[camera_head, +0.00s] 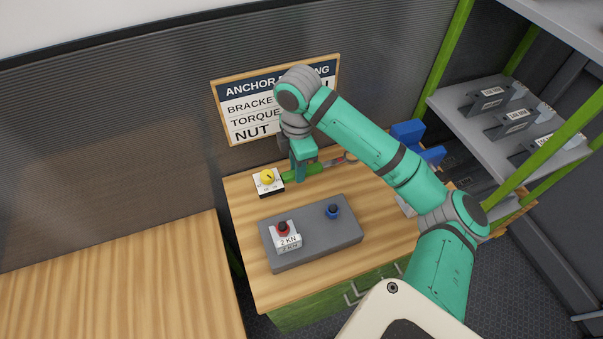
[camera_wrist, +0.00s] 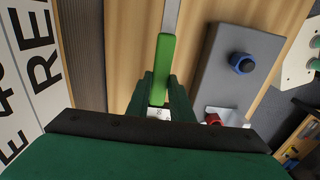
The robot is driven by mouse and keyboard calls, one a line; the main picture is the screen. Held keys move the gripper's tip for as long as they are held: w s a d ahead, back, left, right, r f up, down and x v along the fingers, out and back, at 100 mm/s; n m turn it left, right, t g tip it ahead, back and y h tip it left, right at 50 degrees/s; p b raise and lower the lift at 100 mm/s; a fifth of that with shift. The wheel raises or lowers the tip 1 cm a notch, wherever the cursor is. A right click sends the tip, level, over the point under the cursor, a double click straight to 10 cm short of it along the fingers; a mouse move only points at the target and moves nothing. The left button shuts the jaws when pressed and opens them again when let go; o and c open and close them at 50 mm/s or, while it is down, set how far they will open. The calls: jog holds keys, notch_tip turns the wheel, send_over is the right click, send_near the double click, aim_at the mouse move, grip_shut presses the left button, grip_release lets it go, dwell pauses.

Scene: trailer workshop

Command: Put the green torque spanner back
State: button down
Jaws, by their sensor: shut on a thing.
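The green torque spanner (camera_head: 317,168) has a green handle and a grey shaft. It lies near the back of the wooden workbench (camera_head: 290,292), pointing right, in the head view. My gripper (camera_head: 301,177) points down and is shut on the green handle. In the wrist view, my gripper (camera_wrist: 163,85) has one finger on each side of the handle (camera_wrist: 163,60), and the shaft runs out of the top of the picture. I cannot tell whether the spanner touches the bench or is just above it.
A grey block (camera_head: 310,240) with a blue knob (camera_head: 333,211) and a red-knobbed "2 KN" box (camera_head: 287,240) sits in front. A yellow-dial box (camera_head: 268,180) is by the handle's left end. A blue object (camera_head: 408,131) stands behind my arm. A sign (camera_head: 232,115) hangs behind.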

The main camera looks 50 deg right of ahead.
jog(key=d+f, duration=0.2)
jog(key=f, duration=0.1)
jog(key=shift+w+d, duration=0.25)
jog(key=shift+w, duration=0.1)
jog(key=shift+w+d+f, duration=0.1)
jog(key=shift+d+f, duration=0.1)
jog(key=shift+f, duration=1.55)
jog(key=shift+f, duration=0.15)
jog(key=c, duration=1.6)
grip_release()
jog(key=shift+o, duration=0.2)
notch_tip(320, 180, up, 12)
jog(key=shift+d, duration=0.1)
